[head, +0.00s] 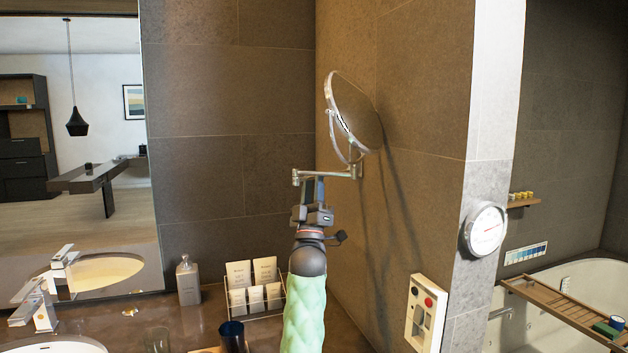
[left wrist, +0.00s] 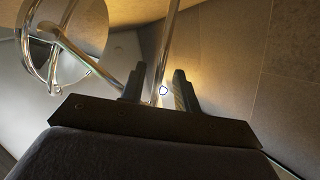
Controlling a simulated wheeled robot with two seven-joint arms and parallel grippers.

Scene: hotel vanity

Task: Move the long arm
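A round mirror (head: 357,112) in a chrome frame is mounted on the wall by a jointed chrome support. Its long arm (head: 338,174) runs roughly level below the mirror. My left gripper (head: 312,186) reaches up from below to this arm. In the left wrist view, the two fingers of my left gripper (left wrist: 158,88) stand apart. A chrome bar (left wrist: 166,45) passes at the gap between them, closer to the left finger, with space at the right finger. Contact cannot be made out. The mirror's frame (left wrist: 72,45) shows at upper left there. My right gripper is not in view.
The counter below holds a soap bottle (head: 188,280), a rack of packets (head: 255,288), a dark cup (head: 232,336) and a sink. A wall panel (head: 425,313) and a round dial (head: 485,229) are on the right. The space left of the gripper is free.

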